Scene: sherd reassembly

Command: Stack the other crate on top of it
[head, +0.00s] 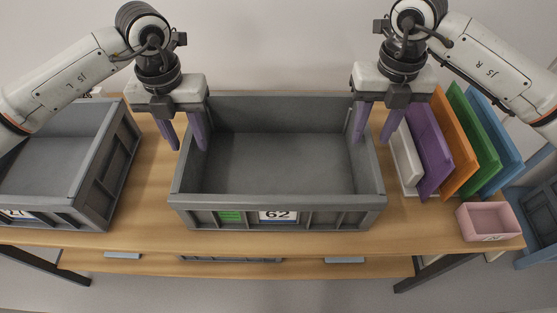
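A grey crate (278,217) labelled 62, with a green sticker, stands upright in the middle of the wooden table and looks empty. Another grey crate (112,165) stands at the left, partly cut off by the picture's edge, its label only partly seen. My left gripper (188,146) is at the middle crate's left wall, with its purple fingers apart and the wall between or just below them. My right gripper (371,140) is at that crate's right wall, fingers apart, one on the inner side and one outside. I cannot tell whether either touches the wall.
A rack (408,170) holds upright purple, orange, green and blue panels right of the middle crate. A pink box (487,221) sits at the table's front right corner. A blue crate (540,222) is at the far right. A strip of bare table (150,185) lies between the grey crates.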

